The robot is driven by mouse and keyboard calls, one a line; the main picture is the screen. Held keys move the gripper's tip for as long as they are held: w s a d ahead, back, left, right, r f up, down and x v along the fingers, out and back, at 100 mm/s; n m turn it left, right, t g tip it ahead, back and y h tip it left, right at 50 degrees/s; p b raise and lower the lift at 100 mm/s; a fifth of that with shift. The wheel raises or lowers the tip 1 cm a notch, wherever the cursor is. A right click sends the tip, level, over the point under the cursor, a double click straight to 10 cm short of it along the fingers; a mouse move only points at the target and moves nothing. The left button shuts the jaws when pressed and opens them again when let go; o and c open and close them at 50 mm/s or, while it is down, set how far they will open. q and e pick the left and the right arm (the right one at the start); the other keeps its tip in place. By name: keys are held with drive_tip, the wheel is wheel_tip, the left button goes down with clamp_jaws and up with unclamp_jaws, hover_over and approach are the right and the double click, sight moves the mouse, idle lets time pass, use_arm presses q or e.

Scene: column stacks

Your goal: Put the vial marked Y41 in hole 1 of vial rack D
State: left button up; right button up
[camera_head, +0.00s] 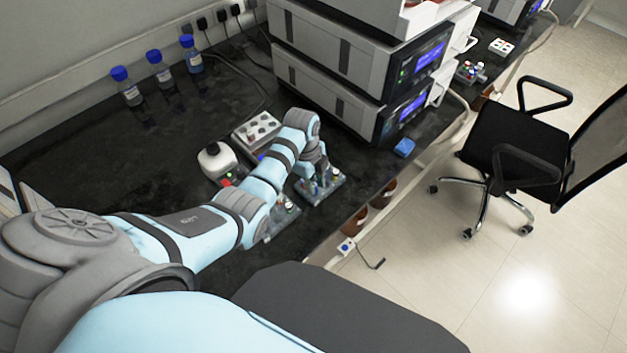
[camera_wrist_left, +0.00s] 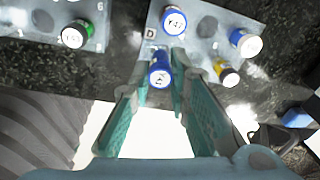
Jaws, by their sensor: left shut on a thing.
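My left gripper (camera_wrist_left: 160,92) is shut on a blue-capped vial (camera_wrist_left: 161,70). The writing on its white top is too small to read surely. Vial rack D (camera_wrist_left: 205,50), a grey plate with a "D" label, lies under and beyond the fingertips. It bears another blue-capped vial (camera_wrist_left: 174,20), a blue one at the right (camera_wrist_left: 246,42) and a yellow one (camera_wrist_left: 227,73). The held vial is over the rack's near edge by the label; I cannot tell whether it is in a hole. In the head view, my left gripper (camera_head: 318,178) points down at the rack (camera_head: 330,190). My right gripper is not in view.
Another rack with a green-capped vial (camera_wrist_left: 76,34) lies to the left in the wrist view. In the head view, a white block with holes (camera_head: 257,130) and a white device (camera_head: 216,160) stand behind the arm. Stacked instruments (camera_head: 350,60) stand beyond. The bench's front edge is close.

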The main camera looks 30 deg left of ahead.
use_arm(q)
drive_tip(key=shift+f, duration=0.45)
idle(0.6)
drive_tip(key=shift+f, duration=0.2)
drive_tip(key=shift+f+b, duration=0.35)
drive_tip(key=shift+b, duration=0.05)
drive_tip(key=o, duration=0.9)
drive_tip(key=shift+o, duration=0.5)
drive_tip(key=shift+o, duration=1.2)
